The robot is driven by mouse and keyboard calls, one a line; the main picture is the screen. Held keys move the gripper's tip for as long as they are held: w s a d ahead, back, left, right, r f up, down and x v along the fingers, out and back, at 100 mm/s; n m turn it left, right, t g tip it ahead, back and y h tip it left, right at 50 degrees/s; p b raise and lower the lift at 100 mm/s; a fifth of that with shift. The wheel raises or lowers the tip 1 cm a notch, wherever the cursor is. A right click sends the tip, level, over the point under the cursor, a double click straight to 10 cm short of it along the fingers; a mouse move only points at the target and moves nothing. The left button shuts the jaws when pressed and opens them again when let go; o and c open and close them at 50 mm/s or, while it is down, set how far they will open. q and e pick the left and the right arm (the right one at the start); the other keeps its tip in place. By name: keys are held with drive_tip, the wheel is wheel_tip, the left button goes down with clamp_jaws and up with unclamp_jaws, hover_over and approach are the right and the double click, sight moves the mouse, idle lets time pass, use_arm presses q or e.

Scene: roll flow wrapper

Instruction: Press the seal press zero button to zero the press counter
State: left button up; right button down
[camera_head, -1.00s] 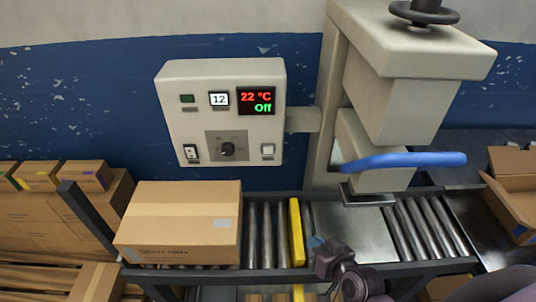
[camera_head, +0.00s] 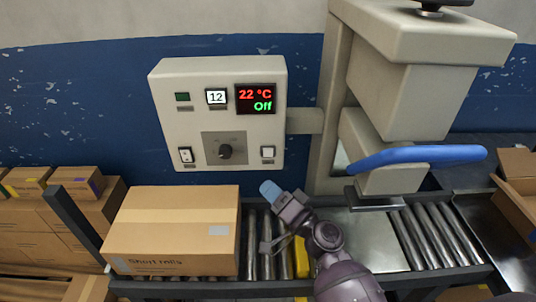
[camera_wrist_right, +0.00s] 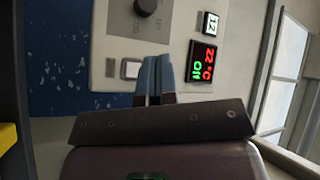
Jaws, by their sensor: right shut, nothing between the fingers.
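In the right wrist view the fingertips (camera_wrist_right: 155,72) appear beside the button. My left gripper is not in view.
A rocker switch (camera_head: 186,155) and a dark knob (camera_head: 225,151) are on the same panel. The press with its blue handle (camera_head: 418,156) stands to the right. A carton (camera_head: 172,232) lies on the roller conveyor below.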

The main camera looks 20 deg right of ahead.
sight(268, 152)
drive_tip(key=w, duration=0.2)
drive_tip(key=w+d, duration=0.1)
drive_tip(key=w, duration=0.2)
drive_tip(key=w+d+b, duration=0.1)
drive_tip(key=w, duration=0.2)
drive_tip(key=shift+w+d, duration=0.2)
drive_tip(key=shift+w, duration=0.05)
idle(0.4)
idle(1.1)
idle(0.8)
drive_tip(key=shift+w, duration=0.1)
